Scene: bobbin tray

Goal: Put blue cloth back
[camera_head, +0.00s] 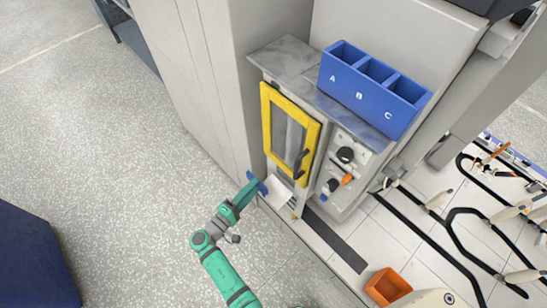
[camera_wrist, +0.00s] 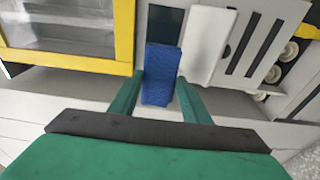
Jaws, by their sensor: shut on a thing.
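The blue cloth (camera_wrist: 161,76) is a folded, textured strip between the two green fingers of my gripper (camera_wrist: 157,92) in the wrist view. My gripper is shut on it. In the head view a small part of the blue cloth (camera_head: 256,182) shows at the tip of my gripper (camera_head: 250,188), low in front of the cabinet. In the wrist view the cloth's far end overlaps a dark opening (camera_wrist: 165,18) in the cabinet front. I cannot tell whether the cloth is inside it or only in front. A white flap (camera_wrist: 207,45) stands just right of the cloth.
The yellow-framed door (camera_head: 267,118) with its dark handle is above my gripper and looks closed. A blue bin marked A, B, C (camera_head: 372,93) sits on the cabinet top. Knobs (camera_head: 345,155) are to the right. An orange box (camera_head: 386,287) stands lower right.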

